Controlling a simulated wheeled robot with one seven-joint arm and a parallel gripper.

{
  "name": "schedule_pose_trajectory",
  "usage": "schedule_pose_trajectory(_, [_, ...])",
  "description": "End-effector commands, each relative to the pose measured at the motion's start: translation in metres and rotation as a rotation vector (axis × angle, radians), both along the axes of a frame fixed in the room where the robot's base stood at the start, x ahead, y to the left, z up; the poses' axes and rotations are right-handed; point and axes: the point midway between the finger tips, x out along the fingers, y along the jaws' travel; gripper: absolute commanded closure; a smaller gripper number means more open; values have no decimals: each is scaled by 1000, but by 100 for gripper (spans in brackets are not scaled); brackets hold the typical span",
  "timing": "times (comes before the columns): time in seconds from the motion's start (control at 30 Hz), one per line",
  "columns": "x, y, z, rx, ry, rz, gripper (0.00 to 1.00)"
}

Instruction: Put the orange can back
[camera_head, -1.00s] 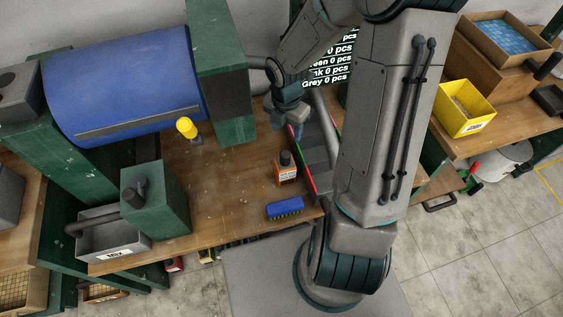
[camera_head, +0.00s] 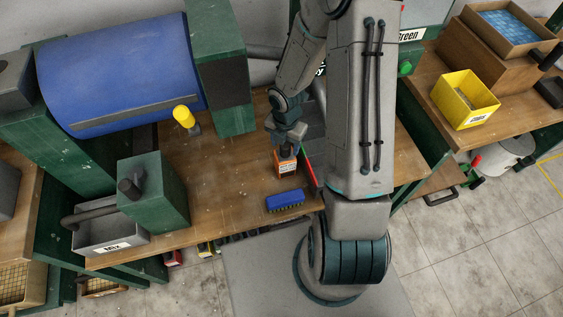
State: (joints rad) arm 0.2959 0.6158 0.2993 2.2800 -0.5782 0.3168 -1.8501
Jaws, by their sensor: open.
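The orange can (camera_head: 286,166) stands upright on the wooden table, with a pale label on its front. My gripper (camera_head: 287,149) is right above it, pointing down, with its fingers at the can's dark top. The fingers are small in this view and partly merge with the top, so I cannot tell whether they touch it. The gripper is open.
A blue brush (camera_head: 285,201) lies just in front of the can. A grey tray with a red edge (camera_head: 309,165) is close on the right, partly behind my arm. A yellow-topped knob (camera_head: 184,117) and a green machine (camera_head: 155,193) stand to the left. The table's middle left is clear.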

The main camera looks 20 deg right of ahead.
Motion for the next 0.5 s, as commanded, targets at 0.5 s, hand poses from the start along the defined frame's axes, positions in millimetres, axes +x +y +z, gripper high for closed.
schedule_pose_trajectory(0.5, [0,0,-28,0,-1,1,53])
